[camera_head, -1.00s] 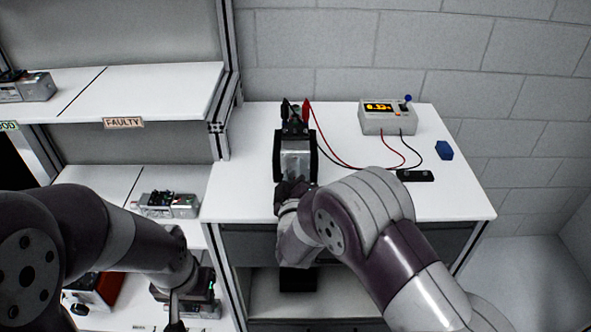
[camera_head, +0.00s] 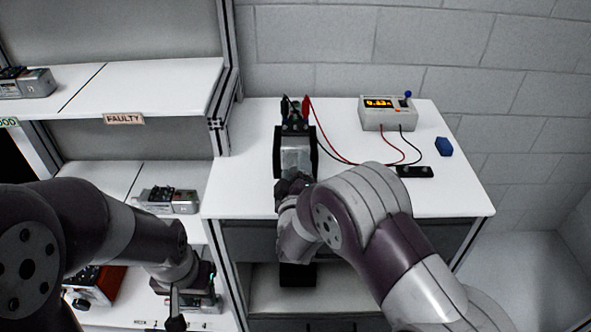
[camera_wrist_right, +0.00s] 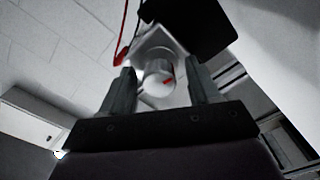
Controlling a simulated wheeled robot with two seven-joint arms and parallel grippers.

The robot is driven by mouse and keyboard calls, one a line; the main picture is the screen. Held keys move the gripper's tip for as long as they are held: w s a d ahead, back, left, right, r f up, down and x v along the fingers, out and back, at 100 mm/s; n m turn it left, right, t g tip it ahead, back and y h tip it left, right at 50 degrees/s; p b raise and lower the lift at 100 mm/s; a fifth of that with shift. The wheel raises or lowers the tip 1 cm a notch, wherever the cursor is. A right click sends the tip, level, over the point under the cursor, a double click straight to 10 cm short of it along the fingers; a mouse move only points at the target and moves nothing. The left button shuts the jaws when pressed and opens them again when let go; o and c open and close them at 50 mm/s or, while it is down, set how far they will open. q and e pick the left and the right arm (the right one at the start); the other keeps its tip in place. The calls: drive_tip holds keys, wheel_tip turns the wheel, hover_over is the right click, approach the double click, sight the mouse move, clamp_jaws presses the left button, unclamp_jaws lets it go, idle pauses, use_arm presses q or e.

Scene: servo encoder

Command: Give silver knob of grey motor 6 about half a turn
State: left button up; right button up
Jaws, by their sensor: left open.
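The grey motor (camera_head: 296,158) sits in a black holder on the white bench, with a black and a red clip at its back. Its silver knob (camera_wrist_right: 157,80) shows in the right wrist view, with a red mark on its face. My right gripper (camera_wrist_right: 160,74) has one finger on each side of the knob, with a visible gap on both sides. In the head view my right gripper (camera_head: 289,190) is at the motor's near end and hides the knob. My left gripper (camera_head: 188,302) is open, low over the shelf at the left, partly hidden by its own arm.
A meter (camera_head: 386,113) with a lit orange display stands at the back of the bench, wired in red and black. A blue block (camera_head: 444,147) and a black strip (camera_head: 414,172) lie at the right. Another motor (camera_head: 168,200) lies on the left shelf.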

drive_tip(key=s+b, duration=0.1)
drive_tip(key=s, duration=1.1)
drive_tip(key=shift+s, duration=0.35)
